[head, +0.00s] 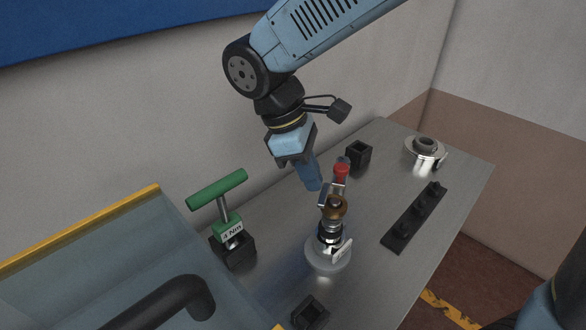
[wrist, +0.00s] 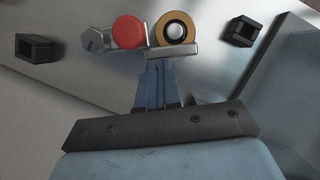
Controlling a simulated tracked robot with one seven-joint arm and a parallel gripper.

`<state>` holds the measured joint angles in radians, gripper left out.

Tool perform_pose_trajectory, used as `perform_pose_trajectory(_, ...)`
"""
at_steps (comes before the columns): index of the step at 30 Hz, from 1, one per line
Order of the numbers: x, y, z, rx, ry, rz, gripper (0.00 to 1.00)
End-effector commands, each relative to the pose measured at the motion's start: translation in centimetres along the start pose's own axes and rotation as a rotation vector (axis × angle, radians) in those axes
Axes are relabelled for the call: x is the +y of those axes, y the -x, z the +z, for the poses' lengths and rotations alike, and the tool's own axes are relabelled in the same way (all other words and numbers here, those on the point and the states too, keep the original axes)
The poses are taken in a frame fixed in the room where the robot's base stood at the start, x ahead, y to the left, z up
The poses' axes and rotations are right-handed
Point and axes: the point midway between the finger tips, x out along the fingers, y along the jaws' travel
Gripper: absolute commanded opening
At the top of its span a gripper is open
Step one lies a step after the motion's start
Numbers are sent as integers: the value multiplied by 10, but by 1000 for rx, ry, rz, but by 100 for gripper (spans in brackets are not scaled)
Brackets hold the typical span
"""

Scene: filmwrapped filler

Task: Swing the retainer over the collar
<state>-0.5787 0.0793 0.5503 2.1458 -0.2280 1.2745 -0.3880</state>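In the head view an upright assembly stands on the bench, with a brass-coloured collar (head: 334,208) near its top. A metal retainer piece (head: 325,192) sits at the collar's back side, with a red knob (head: 341,166) above it. In the wrist view the red knob (wrist: 128,32) lies left of the brass ring (wrist: 175,30), with grey metal retainer parts (wrist: 180,50) around them. My gripper (head: 315,186) points down just left of the knob. In the wrist view its blue fingers (wrist: 164,68) lie together, tips close to the metal edge; contact is unclear.
A green T-handled tool (head: 218,190) stands in a black holder at left. Black square sockets (head: 358,153) (head: 310,312) stand behind and in front. A black rail (head: 414,217) and a round metal fitting (head: 425,150) are at right.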

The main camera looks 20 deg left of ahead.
Motion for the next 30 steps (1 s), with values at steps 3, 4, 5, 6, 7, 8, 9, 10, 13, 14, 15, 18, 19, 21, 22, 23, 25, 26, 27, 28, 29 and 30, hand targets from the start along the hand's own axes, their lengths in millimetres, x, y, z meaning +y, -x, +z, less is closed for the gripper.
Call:
perform_pose_trajectory(3,1,-1,1,-3,-1,-1,0)
perform_pose_trajectory(4,1,0,1,-3,-1,-1,0)
perform_pose_trajectory(5,1,1,1,-2,-1,-1,0)
perform_pose_trajectory(6,1,3,0,-2,-2,0,0)
perform_pose_trajectory(7,1,5,0,-1,-2,0,0)
perform_pose_trajectory(8,1,8,0,-1,-2,0,0)
perform_pose_trajectory(9,1,13,0,-1,-2,0,0)
perform_pose_trajectory(10,2,18,0,0,-2,1,0)
perform_pose_trajectory(13,2,35,0,1,-3,1,0)
perform_pose_trajectory(14,3,40,0,1,-3,1,0)
perform_pose_trajectory(15,3,48,0,1,-3,0,0)
perform_pose_trajectory(18,4,65,0,2,-4,-1,0)
perform_pose_trajectory(19,4,69,0,1,-4,-1,0)
perform_pose_trajectory(21,5,79,1,1,-5,-1,0)
perform_pose_trajectory(22,5,82,1,1,-6,-2,0)
perform_pose_trajectory(23,6,86,1,1,-6,-2,0)
perform_pose_trajectory(25,6,92,2,1,-7,-3,0)
perform_pose_trajectory(26,7,93,2,0,-8,-3,0)
perform_pose_trajectory(27,7,95,2,0,-9,-4,0)
perform_pose_trajectory(28,7,96,2,0,-9,-4,0)
perform_pose_trajectory(29,7,97,2,0,-10,-4,0)
perform_pose_trajectory(30,8,98,3,0,-10,-4,0)
